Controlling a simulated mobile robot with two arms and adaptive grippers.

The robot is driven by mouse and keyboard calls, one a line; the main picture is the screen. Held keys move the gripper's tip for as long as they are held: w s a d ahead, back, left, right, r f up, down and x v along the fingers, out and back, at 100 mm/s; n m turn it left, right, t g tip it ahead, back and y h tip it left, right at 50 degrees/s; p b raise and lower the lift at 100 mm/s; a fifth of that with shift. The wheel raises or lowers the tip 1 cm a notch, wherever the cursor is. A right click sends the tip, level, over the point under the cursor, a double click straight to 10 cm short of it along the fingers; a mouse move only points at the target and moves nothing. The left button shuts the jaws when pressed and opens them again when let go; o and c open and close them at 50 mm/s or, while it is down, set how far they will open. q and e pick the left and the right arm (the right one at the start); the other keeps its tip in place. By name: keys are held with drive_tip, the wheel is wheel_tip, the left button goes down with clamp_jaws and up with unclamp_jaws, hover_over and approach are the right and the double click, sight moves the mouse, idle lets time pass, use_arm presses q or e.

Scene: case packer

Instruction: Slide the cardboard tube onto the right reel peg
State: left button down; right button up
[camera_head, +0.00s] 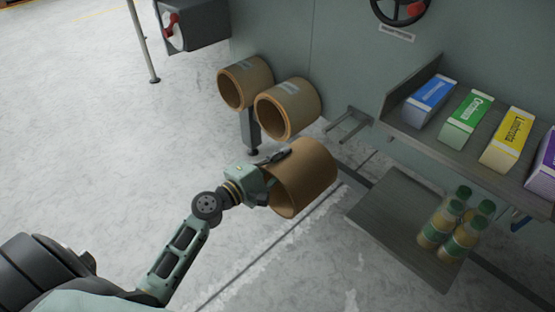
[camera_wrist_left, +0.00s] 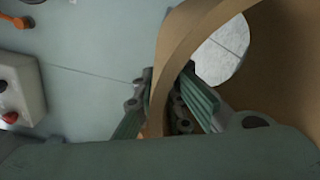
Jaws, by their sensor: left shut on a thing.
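The brown cardboard tube (camera_head: 312,175) hangs in the air in front of the machine, its open end towards the lower left. My left gripper (camera_head: 274,165) is shut on the tube's wall at its near rim. In the left wrist view, the tube's wall (camera_wrist_left: 191,28) passes between the two fingers (camera_wrist_left: 165,106), one inside and one outside. The right reel peg (camera_head: 350,125) is a bare pair of metal prongs sticking out of the machine, above and right of the held tube and apart from it. My right gripper is not in view.
Two more tubes (camera_head: 246,82) (camera_head: 289,108) sit on the machine left of the bare peg. A shelf (camera_head: 410,128) with coloured cartons is at the right. Below it, a low platform (camera_head: 385,215) carries several bottles. Open floor lies at the left.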

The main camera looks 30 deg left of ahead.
sight(297, 146)
use_arm(q)
drive_tip(key=shift+x, duration=4.5)
drive_tip(key=x, duration=0.3)
drive_tip(key=shift+w+d, duration=0.1)
drive_tip(key=shift+w, duration=0.4)
drive_tip(key=shift+w+d, duration=0.15)
drive_tip(key=shift+w, duration=0.05)
drive_tip(key=shift+b+x, duration=1.15)
drive_tip(key=shift+x, duration=1.3)
drive_tip(key=shift+b+x, duration=0.85)
drive_tip(key=shift+x, duration=0.8)
drive_tip(key=shift+d+r, duration=0.1)
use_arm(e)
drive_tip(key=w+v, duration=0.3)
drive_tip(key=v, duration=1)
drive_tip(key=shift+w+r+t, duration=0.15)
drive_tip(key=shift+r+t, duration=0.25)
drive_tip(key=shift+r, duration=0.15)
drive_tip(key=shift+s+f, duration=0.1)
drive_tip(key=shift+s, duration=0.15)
